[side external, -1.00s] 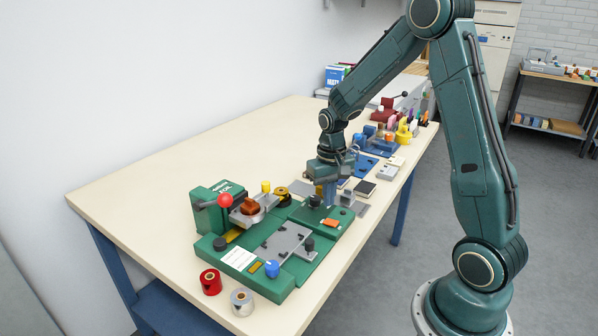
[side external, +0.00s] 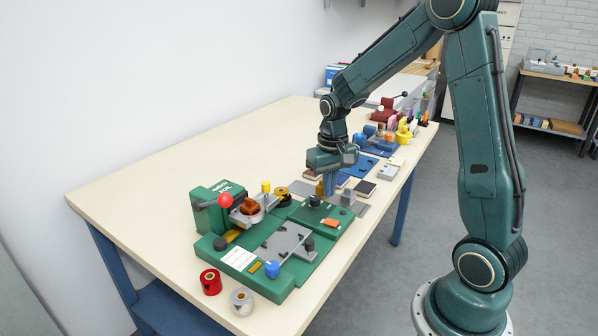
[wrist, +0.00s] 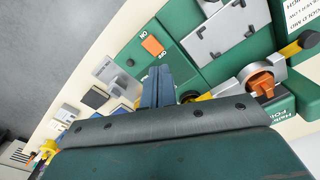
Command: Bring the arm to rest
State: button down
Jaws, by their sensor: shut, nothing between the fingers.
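My gripper (side external: 329,184) points down just above the far end of the green foil machine (side external: 262,285), near its control box with the orange switch (side external: 331,223). Its blue fingers are together with nothing between them. In the wrist view the closed fingers (wrist: 157,82) reach toward the green box with the orange switch (wrist: 152,45). Whether the fingertips touch anything below is hard to tell.
A red roll (side external: 210,282) and a silver roll (side external: 242,302) stand at the table's near end. A red-knobbed lever (side external: 225,200) sticks out from the machine. Several small pads and tools, including a blue tray (side external: 362,166), lie beyond. The table's left side is clear.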

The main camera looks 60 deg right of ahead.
jog(key=s+a+r+n+t, duration=0.3)
jog(key=s+a+r, duration=0.4)
jog(key=r, duration=0.4)
jog(key=s+a+r+n+t, duration=0.2)
jog(key=s+a+r, duration=0.2)
jog(key=s+a, duration=0.3)
jog(key=shift+s+n, duration=0.4)
jog(key=shift+s, duration=1.25)
